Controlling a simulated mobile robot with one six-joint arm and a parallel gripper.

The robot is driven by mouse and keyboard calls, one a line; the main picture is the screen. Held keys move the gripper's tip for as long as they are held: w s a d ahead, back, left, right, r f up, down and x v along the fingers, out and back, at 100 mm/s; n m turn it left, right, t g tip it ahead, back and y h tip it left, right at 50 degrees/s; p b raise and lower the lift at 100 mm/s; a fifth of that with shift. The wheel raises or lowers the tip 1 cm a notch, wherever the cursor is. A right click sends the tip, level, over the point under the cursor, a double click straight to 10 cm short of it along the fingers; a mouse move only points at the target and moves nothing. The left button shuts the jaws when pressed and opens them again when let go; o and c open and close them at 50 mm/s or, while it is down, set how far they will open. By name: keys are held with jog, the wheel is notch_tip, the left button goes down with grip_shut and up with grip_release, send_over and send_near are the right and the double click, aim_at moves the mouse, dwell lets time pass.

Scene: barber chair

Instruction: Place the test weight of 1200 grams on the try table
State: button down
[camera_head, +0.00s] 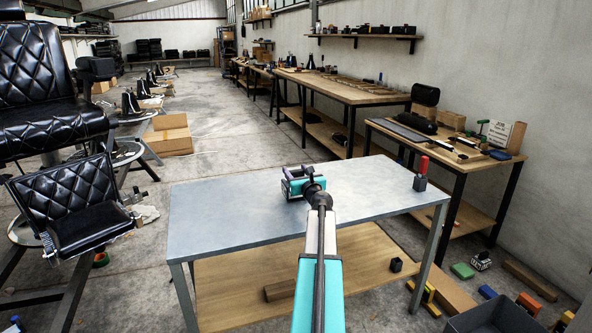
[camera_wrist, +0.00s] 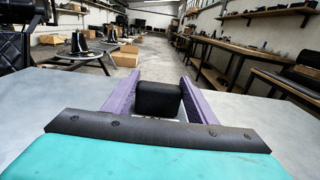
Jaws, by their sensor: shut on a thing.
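My gripper (camera_head: 296,180) is shut on the dark grip of a small block-shaped weight (camera_head: 294,190), over the far middle part of a grey-topped table (camera_head: 230,215). In the wrist view the purple fingers of my gripper (camera_wrist: 160,92) stand either side of the weight's black grip (camera_wrist: 158,100). The weight's body is mostly hidden, and its marking cannot be read. I cannot tell whether its underside touches the table top. The grey-topped table may be the try table; no label shows.
A black block with a red handle (camera_head: 420,174) stands at the grey table's right end. Another labelled weight (camera_head: 481,261) is on the floor at right, near coloured blocks and a dark bin (camera_head: 490,318). A barber chair (camera_head: 75,205) stands left. Much of the grey top is clear.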

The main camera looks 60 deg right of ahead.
jog(key=shift+f, duration=0.4)
jog(key=shift+f, duration=0.1)
jog(key=c, duration=0.8)
grip_release()
jog(key=shift+o, duration=0.2)
jog(key=shift+s+a, duration=0.1)
jog(key=shift+s, duration=0.05)
jog(key=v, duration=1.1)
jog(key=shift+s+a, duration=0.25)
jog(key=shift+s, duration=0.05)
jog(key=shift+p, duration=0.3)
